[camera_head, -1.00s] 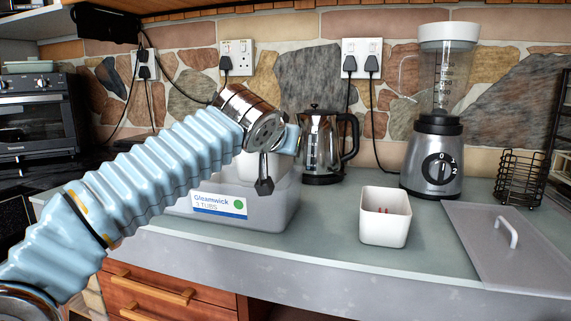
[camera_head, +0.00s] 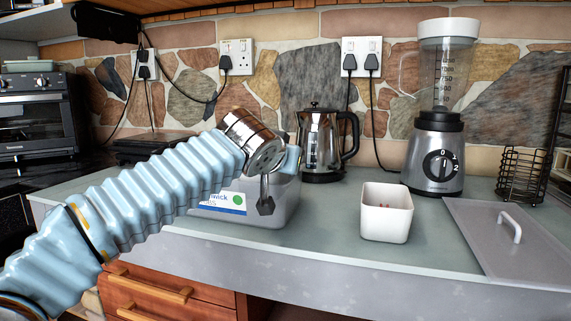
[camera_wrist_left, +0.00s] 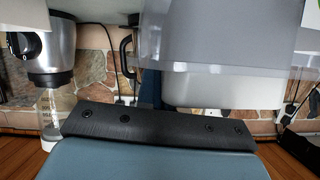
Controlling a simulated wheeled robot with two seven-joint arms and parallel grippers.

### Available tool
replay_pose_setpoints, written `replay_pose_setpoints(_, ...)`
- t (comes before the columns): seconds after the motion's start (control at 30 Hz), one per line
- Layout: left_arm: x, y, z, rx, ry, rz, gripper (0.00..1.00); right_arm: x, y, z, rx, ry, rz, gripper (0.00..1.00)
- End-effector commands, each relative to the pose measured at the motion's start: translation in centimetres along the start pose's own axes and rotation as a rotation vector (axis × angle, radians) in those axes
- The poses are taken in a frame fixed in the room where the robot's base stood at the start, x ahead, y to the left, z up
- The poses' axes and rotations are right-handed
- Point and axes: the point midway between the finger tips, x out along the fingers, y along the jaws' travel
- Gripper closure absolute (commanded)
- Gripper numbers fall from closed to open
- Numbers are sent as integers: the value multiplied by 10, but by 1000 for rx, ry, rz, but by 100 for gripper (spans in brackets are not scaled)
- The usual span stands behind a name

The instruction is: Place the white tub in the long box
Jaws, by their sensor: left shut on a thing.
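The long box (camera_head: 275,212) is a grey bin with a white, blue and green label, standing on the counter left of centre. My left arm crosses in front of it, and my left gripper (camera_head: 266,203) is over its front right part, a dark finger pointing down. The left wrist view, upside down, shows a white tub (camera_wrist_left: 225,88) close by, partly behind the translucent grey box wall (camera_wrist_left: 220,42). My left gripper is shut on this tub, which my arm hides in the head view. Whether it touches the box floor cannot be told. My right gripper is not in view.
Another white tub (camera_head: 386,218) with small red marks inside stands right of the box. A kettle (camera_head: 322,140) is behind the box, a blender (camera_head: 437,155) at back right. A grey lid (camera_head: 505,245) and a wire basket (camera_head: 520,175) are at the right. The counter between box and tub is clear.

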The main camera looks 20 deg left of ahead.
Motion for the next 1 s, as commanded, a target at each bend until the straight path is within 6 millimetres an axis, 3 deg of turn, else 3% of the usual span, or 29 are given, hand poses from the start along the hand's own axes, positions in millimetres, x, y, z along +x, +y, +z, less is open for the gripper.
replay_pose_setpoints(0.03,0,0,-1,0,0,0,90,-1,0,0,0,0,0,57)
replay_pose_setpoints(0.2,0,0,-1,0,0,0,68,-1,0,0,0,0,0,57)
replay_pose_setpoints(0.47,0,0,-1,0,0,1,68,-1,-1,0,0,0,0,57)
replay_pose_setpoints(0.67,-8,-2,-19,0,0,1,68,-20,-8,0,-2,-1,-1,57)
replay_pose_setpoints(0.73,-24,-1,-12,0,5,1,68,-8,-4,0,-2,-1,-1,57)
replay_pose_setpoints(1.0,-90,-1,-12,-1,4,1,68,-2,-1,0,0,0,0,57)
